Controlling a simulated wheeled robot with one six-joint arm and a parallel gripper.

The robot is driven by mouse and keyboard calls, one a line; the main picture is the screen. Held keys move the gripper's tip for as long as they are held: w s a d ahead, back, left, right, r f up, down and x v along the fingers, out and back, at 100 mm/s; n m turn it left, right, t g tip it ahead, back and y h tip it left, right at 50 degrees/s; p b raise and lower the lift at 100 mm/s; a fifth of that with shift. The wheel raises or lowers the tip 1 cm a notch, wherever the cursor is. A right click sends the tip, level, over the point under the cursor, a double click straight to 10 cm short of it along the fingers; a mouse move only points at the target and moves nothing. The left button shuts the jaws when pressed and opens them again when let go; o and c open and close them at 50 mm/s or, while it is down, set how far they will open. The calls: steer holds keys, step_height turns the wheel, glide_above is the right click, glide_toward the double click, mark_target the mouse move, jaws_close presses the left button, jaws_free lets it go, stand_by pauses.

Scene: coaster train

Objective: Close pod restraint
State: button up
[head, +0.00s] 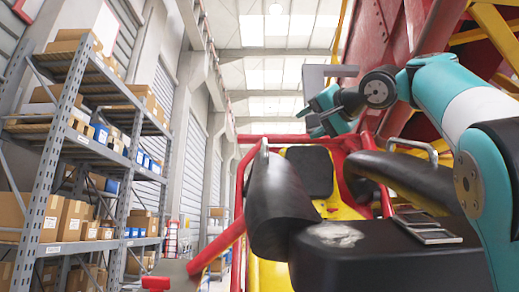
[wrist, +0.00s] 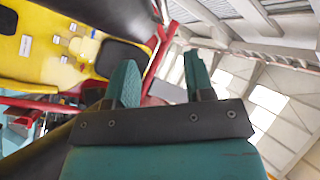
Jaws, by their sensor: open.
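The pod is a red tubular frame (head: 240,190) with yellow panels (head: 268,275) and a black headrest pad (head: 310,172). Two thick black padded restraint pieces with metal handles show in the head view: one at left (head: 279,208), tilted upright, and one at right (head: 402,178), lying slantwise. I cannot tell whether either is latched. My gripper (head: 318,116) is above the pod, beyond and over the pads, apart from both handles. In the wrist view my gripper (wrist: 162,80) has its fingers spread with nothing between them. The yellow panel (wrist: 45,45) shows there at left.
A dark block (head: 375,255) with a metal-framed plate (head: 426,228) fills the near foreground. Red and yellow steel beams (head: 390,45) rise at right. Shelves with boxes (head: 75,130) stand at left. Open air lies left of my gripper.

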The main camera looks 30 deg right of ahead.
steer(key=p, duration=0.4)
glide_above(271, 167)
steer(key=shift+s+a+r, duration=0.1)
steer(key=shift+s+a, duration=0.05)
steer(key=shift+a, duration=0.05)
steer(key=shift+w, duration=0.55)
jaws_close()
